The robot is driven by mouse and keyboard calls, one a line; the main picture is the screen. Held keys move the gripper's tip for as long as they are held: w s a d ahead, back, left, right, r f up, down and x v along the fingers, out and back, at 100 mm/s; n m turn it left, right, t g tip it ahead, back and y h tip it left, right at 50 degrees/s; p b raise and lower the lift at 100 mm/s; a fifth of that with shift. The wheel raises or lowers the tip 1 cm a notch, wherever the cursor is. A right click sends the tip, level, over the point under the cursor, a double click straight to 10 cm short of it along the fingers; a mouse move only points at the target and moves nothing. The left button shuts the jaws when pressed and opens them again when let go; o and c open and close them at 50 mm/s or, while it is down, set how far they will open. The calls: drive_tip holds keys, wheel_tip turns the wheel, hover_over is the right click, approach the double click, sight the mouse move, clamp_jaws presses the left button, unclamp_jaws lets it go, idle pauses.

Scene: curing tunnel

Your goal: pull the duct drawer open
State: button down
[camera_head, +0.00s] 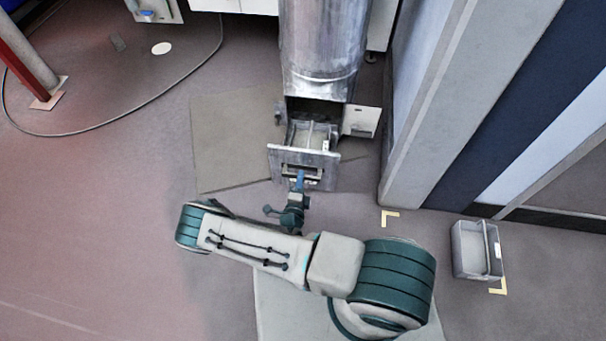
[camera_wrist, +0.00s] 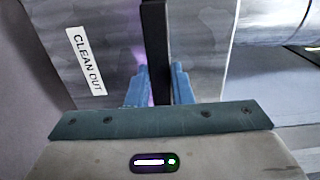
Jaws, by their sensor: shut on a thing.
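The duct drawer (camera_head: 276,161) is a grey metal box with a flat front, at the foot of a round metal duct (camera_head: 322,50). In the head view it stands partly out of the duct's opening, and its inside shows from above. In the wrist view its front (camera_wrist: 205,50) carries a "CLEAN OUT" label (camera_wrist: 86,62). My gripper (camera_head: 299,176) is at the drawer front. In the wrist view its blue fingers (camera_wrist: 159,84) are shut on the dark bar handle (camera_wrist: 154,40), one finger on each side.
A small white hinged flap (camera_head: 362,121) stands open right of the opening. A grey wall panel (camera_head: 410,150) rises at the right. A grey bin (camera_head: 468,254) stands on the floor at right. A cable (camera_head: 150,112) curves over the floor at left. The floor left of my arm is clear.

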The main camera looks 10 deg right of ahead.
drive_tip(key=shift+s+a, duration=0.15)
drive_tip(key=shift+s, duration=0.05)
drive_tip(key=c, duration=1.3)
unclamp_jaws()
drive_tip(key=shift+r, duration=0.1)
